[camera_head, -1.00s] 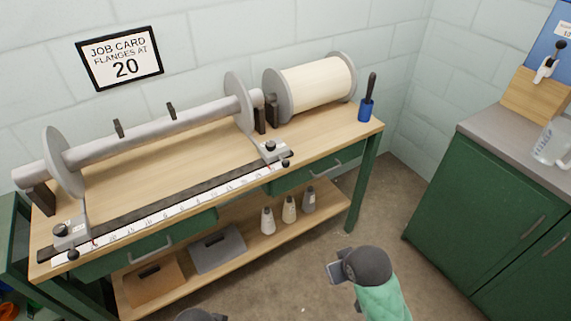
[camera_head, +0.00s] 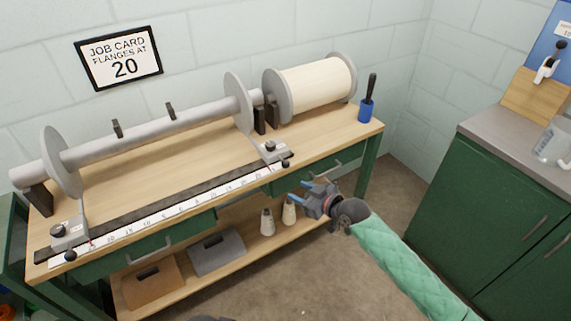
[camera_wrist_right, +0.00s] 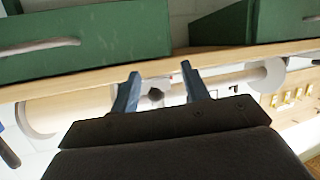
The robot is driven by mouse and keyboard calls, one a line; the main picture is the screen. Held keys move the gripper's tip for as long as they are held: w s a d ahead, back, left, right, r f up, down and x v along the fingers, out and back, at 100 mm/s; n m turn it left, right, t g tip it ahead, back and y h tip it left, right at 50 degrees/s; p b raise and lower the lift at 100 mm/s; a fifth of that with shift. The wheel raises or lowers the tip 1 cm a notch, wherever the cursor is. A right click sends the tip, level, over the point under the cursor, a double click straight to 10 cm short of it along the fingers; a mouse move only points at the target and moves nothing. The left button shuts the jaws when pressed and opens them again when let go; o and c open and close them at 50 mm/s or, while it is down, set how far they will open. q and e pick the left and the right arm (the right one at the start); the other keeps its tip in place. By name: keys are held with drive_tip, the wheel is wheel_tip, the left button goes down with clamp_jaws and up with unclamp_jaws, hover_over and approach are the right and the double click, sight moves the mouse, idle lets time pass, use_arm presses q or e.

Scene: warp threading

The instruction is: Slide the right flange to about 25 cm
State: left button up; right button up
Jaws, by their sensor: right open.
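The right flange (camera_head: 239,103) is a grey disc on the right part of the grey beam shaft (camera_head: 150,130). Its metal foot (camera_head: 268,150) reaches down to the ruler rail and carries dark knobs; the front knob (camera_head: 285,164) is at the bench edge. The left flange (camera_head: 62,162) stands at the shaft's left end. My right gripper (camera_head: 300,191) is open and empty, in front of the bench, below and right of the front knob. In the right wrist view its blue fingers (camera_wrist_right: 160,72) are apart, with a dark knob (camera_wrist_right: 155,95) seen between them. My left gripper is out of view.
The white ruler (camera_head: 165,213) runs along the front edge. A job card (camera_head: 121,57) on the wall reads "flanges at 20". A cream roll (camera_head: 318,83) and a blue pot (camera_head: 367,109) stand right on the bench. Cones (camera_head: 267,222) sit on the lower shelf.

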sight(287, 166)
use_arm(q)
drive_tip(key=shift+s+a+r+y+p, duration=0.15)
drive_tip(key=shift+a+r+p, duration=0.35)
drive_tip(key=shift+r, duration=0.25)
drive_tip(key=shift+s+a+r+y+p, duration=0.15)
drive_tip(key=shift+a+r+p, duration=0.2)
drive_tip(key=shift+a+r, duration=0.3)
use_arm(e)
drive_tip(key=shift+w+a+r+t+y, duration=0.3)
drive_tip(key=shift+w+a+r+t, duration=0.25)
drive_tip(key=shift+w+a+r, duration=0.5)
drive_tip(key=shift+w+a+r+t+y, duration=0.3)
drive_tip(key=shift+w+a+r+t, duration=0.3)
drive_tip(key=shift+w, duration=0.9)
drive_tip(key=shift+w+a+r+t+y, duration=0.3)
drive_tip(key=shift+w+a+r+t, duration=0.15)
drive_tip(key=shift+w+a+r, duration=0.6)
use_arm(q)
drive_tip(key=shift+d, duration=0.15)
use_arm(e)
drive_tip(key=shift+w+d+f, duration=0.15)
drive_tip(key=shift+d, duration=0.15)
drive_tip(key=shift+c, duration=0.5)
